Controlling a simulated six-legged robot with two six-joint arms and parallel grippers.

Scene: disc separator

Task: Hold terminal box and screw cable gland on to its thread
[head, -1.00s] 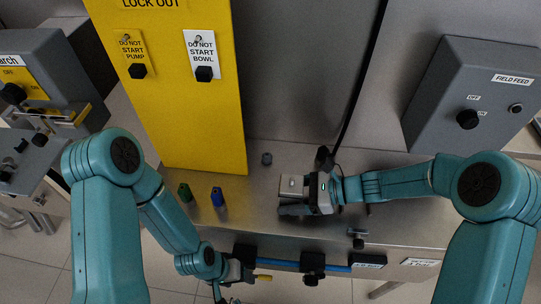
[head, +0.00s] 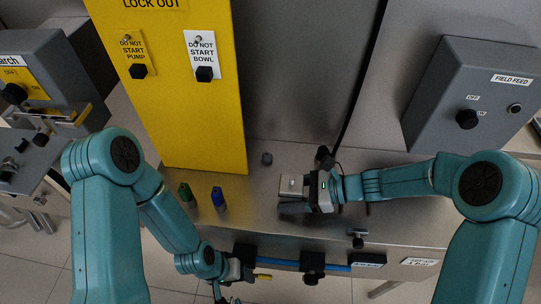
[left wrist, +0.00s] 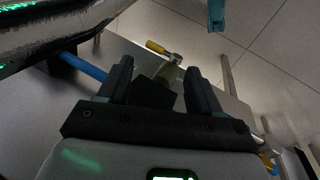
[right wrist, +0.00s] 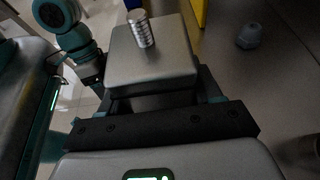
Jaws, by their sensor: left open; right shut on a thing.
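The terminal box (head: 291,186) is a small grey block with a threaded metal stub on top. My right gripper (head: 303,200) is shut on it, at or just above the steel table. In the right wrist view the box (right wrist: 150,62) sits between the fingers, and its ribbed thread (right wrist: 139,29) points up. A small grey piece that looks like the cable gland (head: 267,159) stands on the table behind the box, apart from it; it also shows in the right wrist view (right wrist: 249,37). My left gripper (left wrist: 160,85) is open, low by the table's front edge, away from both.
A green bottle-like piece (head: 185,194) and a blue one (head: 218,198) stand left on the steel table (head: 250,215). A yellow lockout panel (head: 195,120) rises behind them. A yellow-handled valve (left wrist: 160,48) lies ahead of my left fingers. A blue pipe (head: 280,264) runs along the front edge.

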